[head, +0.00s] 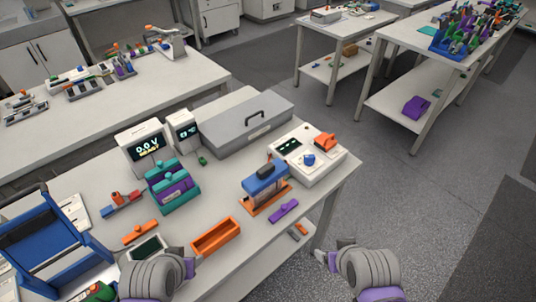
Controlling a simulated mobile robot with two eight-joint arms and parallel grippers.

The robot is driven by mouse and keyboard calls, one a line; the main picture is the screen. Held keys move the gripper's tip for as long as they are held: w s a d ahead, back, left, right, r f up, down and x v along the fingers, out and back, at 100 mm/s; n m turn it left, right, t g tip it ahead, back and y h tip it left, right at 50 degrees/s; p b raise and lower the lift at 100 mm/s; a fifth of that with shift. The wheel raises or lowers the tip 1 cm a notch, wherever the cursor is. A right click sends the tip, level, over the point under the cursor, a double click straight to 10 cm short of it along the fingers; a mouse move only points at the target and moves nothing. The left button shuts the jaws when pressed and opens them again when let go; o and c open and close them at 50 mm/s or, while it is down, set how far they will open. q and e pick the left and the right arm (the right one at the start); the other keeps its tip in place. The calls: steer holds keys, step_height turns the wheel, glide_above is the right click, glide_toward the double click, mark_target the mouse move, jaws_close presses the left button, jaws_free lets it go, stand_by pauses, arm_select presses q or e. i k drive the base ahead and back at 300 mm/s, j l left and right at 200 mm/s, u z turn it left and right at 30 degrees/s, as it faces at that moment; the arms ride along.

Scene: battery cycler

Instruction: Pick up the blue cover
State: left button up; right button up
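A blue cover (265,176) with a black handle on top sits on a device with an orange base, near the right end of the front table. A larger blue frame (62,258) with a black bar stands at the left edge. My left gripper (191,265) is low in the picture, at the table's front edge, left of and nearer than the blue cover. My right gripper (328,257) is beyond the table's front right corner, over the floor side. Neither gripper touches the cover. Their fingers are small and partly hidden by the wrists, and I see nothing held.
An orange tray (216,237) and a purple bar (284,210) lie in front of the cover. A white device (306,157) with a blue knob stands behind it, with a grey case (240,122) further back. A teal and purple unit (173,187) stands left. Floor is clear at right.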

mark_target(272, 172)
steer(key=k+u, duration=0.1)
steer(key=u, duration=0.25)
steer(key=k+l+u, duration=0.1)
steer(key=u, duration=0.3)
steer(key=k+u, duration=0.15)
steer(key=u, duration=0.2)
